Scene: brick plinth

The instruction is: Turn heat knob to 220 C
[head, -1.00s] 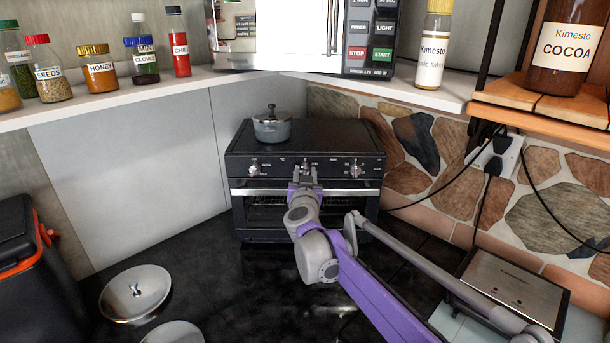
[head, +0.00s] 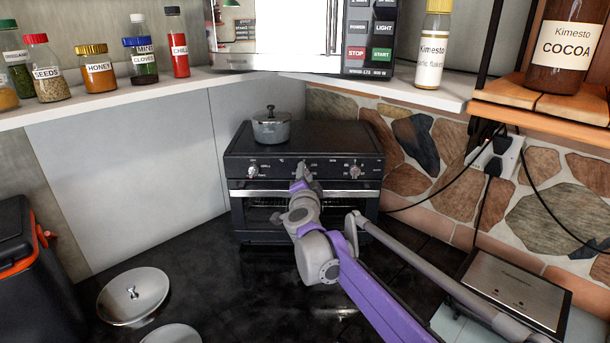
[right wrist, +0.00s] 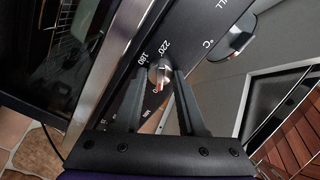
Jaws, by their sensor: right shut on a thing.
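The heat knob (right wrist: 158,74) is a small round dial in the right wrist view, with 180 and 220 printed around it. My left gripper is not in view.
Other knobs sit at the left (head: 253,172) and right (head: 354,171) of the panel. A lidded pot (head: 271,128) stands on the oven. A shelf (head: 180,90) with jars runs above, and a pan lid (head: 134,296) lies on the dark counter at the left.

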